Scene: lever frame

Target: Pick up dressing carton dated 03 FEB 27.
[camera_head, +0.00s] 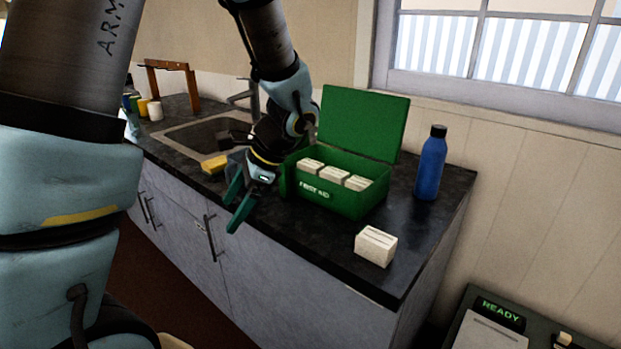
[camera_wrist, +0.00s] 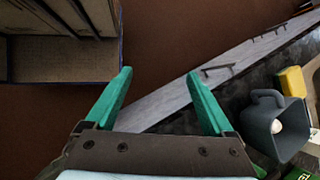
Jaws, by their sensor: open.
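Three white cartons (camera_head: 333,174) stand in a row inside an open green first aid box (camera_head: 340,201) on the dark counter. Another white carton (camera_head: 375,246) stands outside the box, near the counter's front right edge. The dates on the cartons are too small to read. My gripper (camera_head: 234,208) is open and empty, left of the box and out over the counter's front edge. In the wrist view my gripper's green fingers (camera_wrist: 158,82) are spread with only the floor and cabinet front behind them. No carton shows clearly in the wrist view.
A blue bottle (camera_head: 430,163) stands right of the box. Behind my gripper are a sink (camera_head: 196,133), a yellow sponge (camera_head: 214,164) and a grey mug-like container (camera_wrist: 275,124). A device reading READY (camera_head: 499,312) stands at lower right.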

